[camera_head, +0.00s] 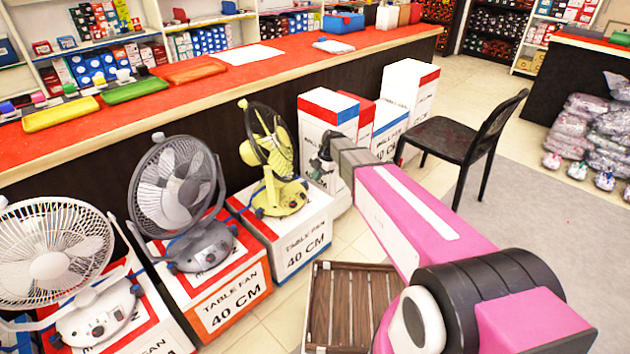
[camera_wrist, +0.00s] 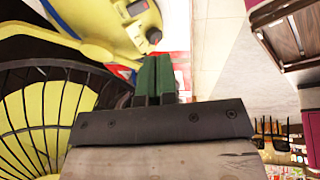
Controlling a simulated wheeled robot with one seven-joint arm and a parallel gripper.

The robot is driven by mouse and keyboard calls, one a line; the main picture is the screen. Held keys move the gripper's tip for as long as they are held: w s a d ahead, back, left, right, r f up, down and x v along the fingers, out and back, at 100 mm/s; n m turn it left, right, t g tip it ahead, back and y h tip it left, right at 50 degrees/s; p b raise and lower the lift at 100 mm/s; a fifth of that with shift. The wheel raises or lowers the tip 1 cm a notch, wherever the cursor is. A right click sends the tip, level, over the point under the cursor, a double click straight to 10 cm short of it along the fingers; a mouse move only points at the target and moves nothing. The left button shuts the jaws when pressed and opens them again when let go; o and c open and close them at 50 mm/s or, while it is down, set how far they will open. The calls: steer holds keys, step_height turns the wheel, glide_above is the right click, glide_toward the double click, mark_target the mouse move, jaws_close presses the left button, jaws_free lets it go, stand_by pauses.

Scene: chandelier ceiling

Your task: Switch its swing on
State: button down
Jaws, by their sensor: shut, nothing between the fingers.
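A yellow table fan (camera_head: 279,190) with a dark cage stands on a white box to the left of my gripper. In the wrist view its yellow base (camera_wrist: 95,22) fills the upper left, and its dark cage (camera_wrist: 45,95) is at the left. A round grey knob (camera_wrist: 153,36) shows on the base just beyond my fingertips; I cannot tell whether it is the swing control. My gripper (camera_wrist: 154,62) has green fingers closed together with nothing between them. It also shows in the head view (camera_head: 320,165), beside the fan. Touch with the fan cannot be made out.
A grey fan (camera_head: 178,190) and a white fan (camera_head: 52,255) stand on boxes further left. A slatted wooden crate (camera_head: 344,300) lies below my arm. White boxes (camera_head: 408,85) and a black chair (camera_head: 462,140) stand beyond. A red-topped counter (camera_head: 275,68) runs behind the fans.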

glide_toward(305, 199)
steer(key=x, duration=0.5)
steer(key=shift+s+d+f, duration=0.15)
steer(key=shift+s+f, duration=0.15)
steer(key=shift+s, duration=0.05)
steer(key=shift+w+a+f, duration=0.2)
steer(key=shift+a+f, duration=0.1)
steer(key=shift+f, duration=0.35)
steer(key=shift+f+y, duration=0.3)
steer(key=shift+y, duration=0.1)
steer(key=shift+r, duration=0.15)
steer(key=shift+r, duration=0.7)
steer(key=shift+s, duration=0.1)
